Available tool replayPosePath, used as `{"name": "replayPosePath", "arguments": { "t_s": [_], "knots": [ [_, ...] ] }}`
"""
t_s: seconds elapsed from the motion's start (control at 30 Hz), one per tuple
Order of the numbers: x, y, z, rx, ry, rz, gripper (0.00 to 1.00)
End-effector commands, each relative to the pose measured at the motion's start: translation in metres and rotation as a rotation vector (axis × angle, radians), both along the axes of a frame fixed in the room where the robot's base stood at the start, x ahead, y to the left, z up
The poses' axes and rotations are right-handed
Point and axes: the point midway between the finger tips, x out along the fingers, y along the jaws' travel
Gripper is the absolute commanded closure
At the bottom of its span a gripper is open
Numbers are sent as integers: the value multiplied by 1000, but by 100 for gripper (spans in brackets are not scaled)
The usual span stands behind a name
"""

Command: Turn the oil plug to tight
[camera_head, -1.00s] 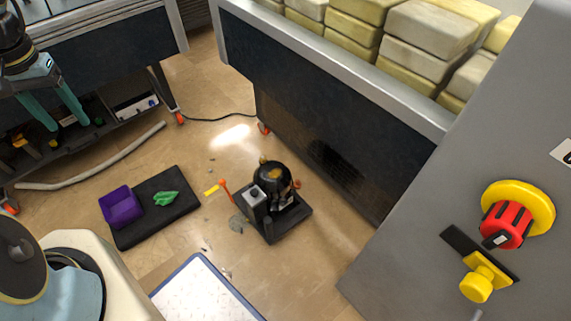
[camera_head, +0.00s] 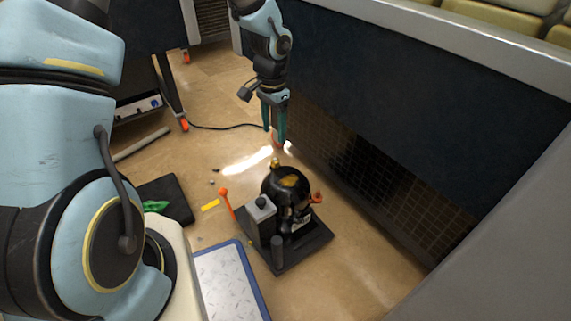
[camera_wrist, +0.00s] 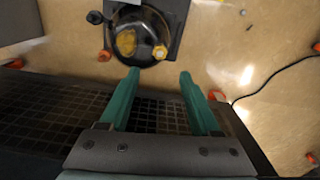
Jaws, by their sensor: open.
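The vacuum pump (camera_head: 268,183) stands on the floor, with a round black body and a dark base. A small yellow plug-like cap (camera_head: 275,162) sits at its far upper edge, probably the oil plug; it also shows in the wrist view (camera_wrist: 160,52). I cannot tell how tight it is. My gripper (camera_head: 275,142) points down with its two green fingers apart and empty, above and beyond the pump. In the wrist view the cap lies just ahead of the space between the fingertips (camera_wrist: 160,75), not touched.
A dark bench front (camera_head: 400,125) stands close behind my gripper and the pump. A blue-edged plate (camera_head: 225,277) and a dark mat (camera_head: 172,194) lie to the left. A black cable (camera_head: 222,127) crosses the floor.

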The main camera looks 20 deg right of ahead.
Motion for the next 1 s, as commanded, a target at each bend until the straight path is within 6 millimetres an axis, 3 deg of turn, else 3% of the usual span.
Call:
{"name": "replayPosePath", "arguments": {
  "t_s": [0.4,0.6,1.0],
  "knots": [
    [-1,1,-71,2,3,1,36],
    [-1,1,-97,0,2,1,36],
    [0,1,-105,1,0,1,36]
  ]
}}
